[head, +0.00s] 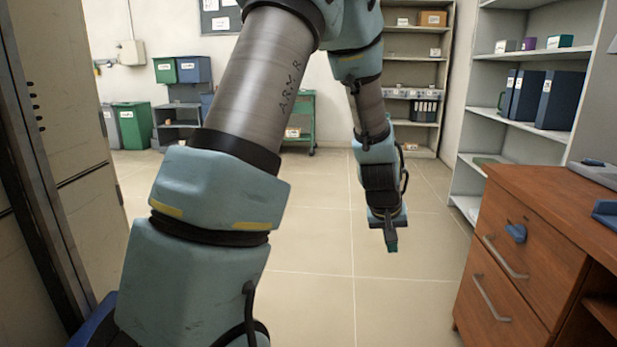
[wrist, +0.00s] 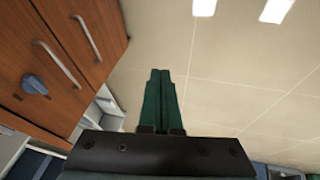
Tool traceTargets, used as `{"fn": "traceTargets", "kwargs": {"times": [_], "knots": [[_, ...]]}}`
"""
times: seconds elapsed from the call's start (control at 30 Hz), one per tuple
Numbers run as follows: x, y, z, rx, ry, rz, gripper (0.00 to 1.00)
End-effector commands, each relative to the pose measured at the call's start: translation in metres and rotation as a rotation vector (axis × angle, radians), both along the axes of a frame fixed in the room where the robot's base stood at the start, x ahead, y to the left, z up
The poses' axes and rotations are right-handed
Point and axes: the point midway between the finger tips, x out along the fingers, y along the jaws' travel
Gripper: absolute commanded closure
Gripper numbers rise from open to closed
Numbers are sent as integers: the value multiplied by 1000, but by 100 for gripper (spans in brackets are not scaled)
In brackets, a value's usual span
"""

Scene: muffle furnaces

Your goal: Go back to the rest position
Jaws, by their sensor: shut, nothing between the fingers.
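My gripper (head: 391,243) hangs at the end of my arm, pointing down over the open floor in the head view, left of the wooden drawer cabinet. In the wrist view its two green fingers (wrist: 160,98) lie together, shut with nothing between them. My arm reaches across the middle of the head view and bends down to the gripper. The gripper touches nothing that I can see.
A wooden drawer cabinet (head: 522,250) with a blue knob stands at the right. Grey shelves (head: 540,60) with blue binders are behind it. A tall metal cabinet (head: 75,110) is close on the left. Green bins (head: 133,125) stand at the back. The tiled floor (head: 400,290) between is clear.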

Motion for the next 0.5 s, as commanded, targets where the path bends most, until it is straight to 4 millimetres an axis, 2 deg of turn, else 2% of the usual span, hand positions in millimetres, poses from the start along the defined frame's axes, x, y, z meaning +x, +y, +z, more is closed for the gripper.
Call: {"fn": "traceTargets", "kwargs": {"times": [0.03, 0.1, 0.2, 0.3, 0.5], "knots": [[0, 40, 12, 30, 9, 23, 100], [-9, 87, 23, 73, 32, 43, 100], [-27, 144, 35, 127, 67, 69, 100], [-49, 189, 43, 170, 103, 92, 100], [-100, 259, 53, 236, 175, 142, 100]]}}
